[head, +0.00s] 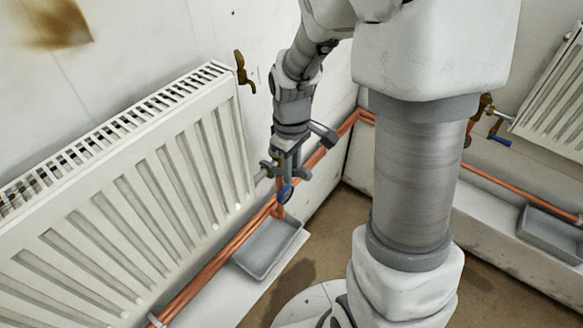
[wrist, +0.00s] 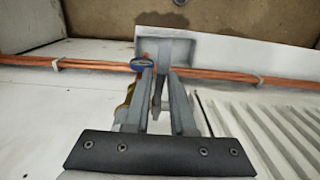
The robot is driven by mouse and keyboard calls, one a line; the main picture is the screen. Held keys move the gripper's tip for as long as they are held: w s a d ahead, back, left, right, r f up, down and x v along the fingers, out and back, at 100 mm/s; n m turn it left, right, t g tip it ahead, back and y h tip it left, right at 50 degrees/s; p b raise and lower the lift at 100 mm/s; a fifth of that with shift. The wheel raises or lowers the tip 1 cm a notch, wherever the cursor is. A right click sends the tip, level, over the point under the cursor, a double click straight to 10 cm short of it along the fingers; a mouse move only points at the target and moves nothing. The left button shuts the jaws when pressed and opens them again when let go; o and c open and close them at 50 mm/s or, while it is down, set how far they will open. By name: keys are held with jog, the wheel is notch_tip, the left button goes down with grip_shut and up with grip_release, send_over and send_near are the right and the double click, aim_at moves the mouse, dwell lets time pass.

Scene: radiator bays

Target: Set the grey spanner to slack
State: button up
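My gripper (head: 286,172) is at the pipe fitting by the right end of the large radiator, pointing down. In the wrist view its two fingers (wrist: 162,80) stand a little apart. A narrow grey bar (wrist: 160,86) shows between them, which looks like the grey spanner; whether the fingers press on it is unclear. A blue-ended valve handle (head: 285,193) shows just below the fingertips, and also in the wrist view (wrist: 142,65). Brass (wrist: 126,104) shows beside the left finger. The spanner's turn position is hidden by the gripper.
The white radiator (head: 120,205) is close on the left, with a brass tap (head: 243,70) at its top corner. Copper pipes (head: 225,250) run along the wall above a grey tray (head: 268,250). A second radiator (head: 555,95), blue-handled valve (head: 500,139) and tray (head: 550,232) are at right.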

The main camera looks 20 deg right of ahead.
grip_shut()
dwell(1.1)
